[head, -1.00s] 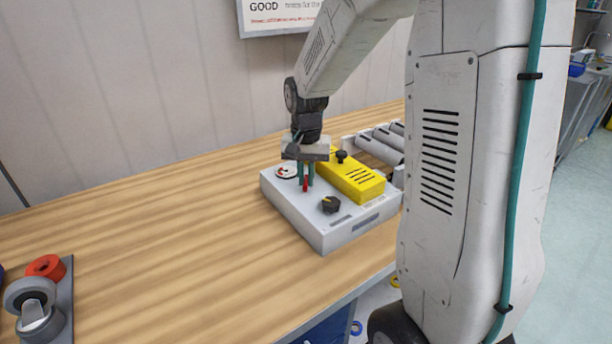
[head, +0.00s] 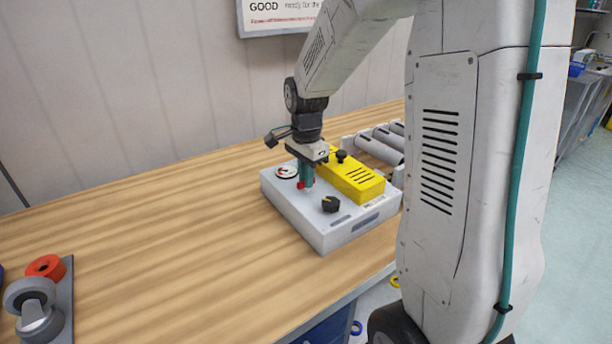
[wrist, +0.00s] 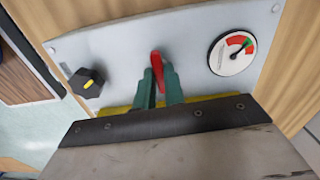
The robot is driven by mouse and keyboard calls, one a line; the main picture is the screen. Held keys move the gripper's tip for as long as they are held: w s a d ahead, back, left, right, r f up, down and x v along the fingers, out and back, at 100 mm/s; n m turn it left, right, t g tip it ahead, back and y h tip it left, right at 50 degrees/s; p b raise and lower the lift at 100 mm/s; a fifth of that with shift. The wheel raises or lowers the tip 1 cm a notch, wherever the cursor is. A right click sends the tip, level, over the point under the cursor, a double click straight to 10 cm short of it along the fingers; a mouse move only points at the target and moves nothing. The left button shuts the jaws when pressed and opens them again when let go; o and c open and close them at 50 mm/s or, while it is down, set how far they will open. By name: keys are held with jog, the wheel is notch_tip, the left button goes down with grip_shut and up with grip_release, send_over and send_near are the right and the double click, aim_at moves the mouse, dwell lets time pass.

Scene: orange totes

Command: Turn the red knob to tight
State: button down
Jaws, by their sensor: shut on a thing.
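The red knob (wrist: 156,62) is on top of a light grey box (head: 318,238); it also shows in the head view (head: 301,185). My gripper (wrist: 159,84) is above the box with its green fingers shut on the red knob, one on each side. Part of the knob is hidden between the fingers. A round gauge (wrist: 232,53) with red and green zones is beside the knob, also seen in the head view (head: 287,172). Its needle lies near where red meets green.
A black knob with a yellow mark (wrist: 86,83) is on the same box. A yellow block with slots (head: 362,184) is on the box's right side. Rollers (head: 380,143) are behind it. The bench between (head: 160,240) is clear.

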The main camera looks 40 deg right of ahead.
jog(key=shift+m, duration=0.4)
jog(key=c, duration=1.5)
grip_release()
jog(key=shift+r, duration=0.1)
notch_tip(320, 180, up, 8)
jog(key=shift+f, duration=0.15)
